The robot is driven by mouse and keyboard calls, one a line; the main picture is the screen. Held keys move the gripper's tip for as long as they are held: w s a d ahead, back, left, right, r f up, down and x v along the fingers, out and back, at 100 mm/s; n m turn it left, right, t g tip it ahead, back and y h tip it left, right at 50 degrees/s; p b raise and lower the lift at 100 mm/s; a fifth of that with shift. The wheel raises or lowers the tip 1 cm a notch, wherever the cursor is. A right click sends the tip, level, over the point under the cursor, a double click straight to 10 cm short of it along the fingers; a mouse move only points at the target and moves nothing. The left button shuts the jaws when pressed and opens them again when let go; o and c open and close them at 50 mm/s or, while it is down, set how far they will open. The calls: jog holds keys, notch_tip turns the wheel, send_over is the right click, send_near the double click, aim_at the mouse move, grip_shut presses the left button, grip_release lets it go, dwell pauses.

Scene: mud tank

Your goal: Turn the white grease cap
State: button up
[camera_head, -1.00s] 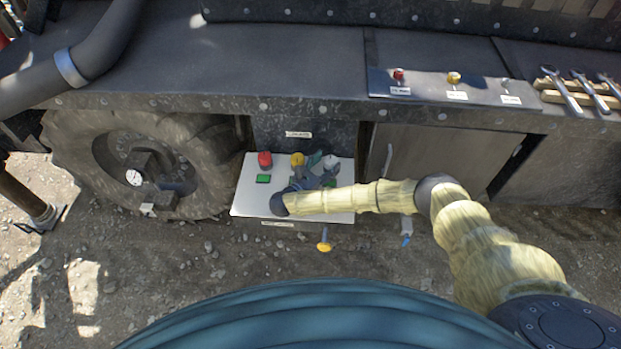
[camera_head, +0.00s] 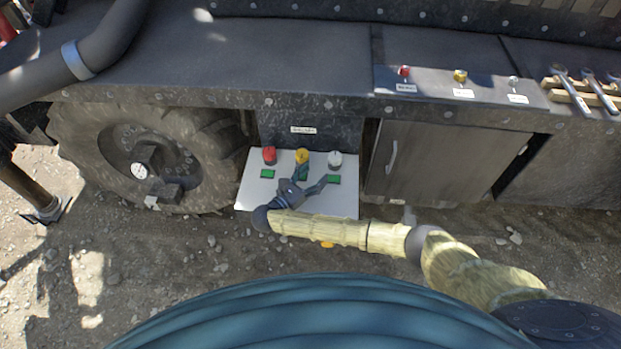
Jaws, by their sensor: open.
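The white grease cap (camera_head: 335,160) stands at the right end of a row of caps on a white panel (camera_head: 252,198). A yellow cap (camera_head: 302,156) is in the middle and a red cap (camera_head: 269,155) at the left. Each has a green patch in front of it. My gripper (camera_head: 316,178) is open over the panel, its fingers spread in front of the yellow and white caps. One finger reaches toward the yellow cap and the other toward the white cap's green patch. I cannot tell whether a finger touches anything. The white cap is fully visible.
A dark ledge above carries small red (camera_head: 404,72), yellow (camera_head: 460,77) and white (camera_head: 513,83) knobs, with wrenches (camera_head: 571,92) at right. A large tyre (camera_head: 80,140) is left of the panel, a cabinet door (camera_head: 440,165) right. Gravel lies in front.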

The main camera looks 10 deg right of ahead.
jog(key=shift+s+a, duration=0.45)
jog(key=shift+a, duration=0.1)
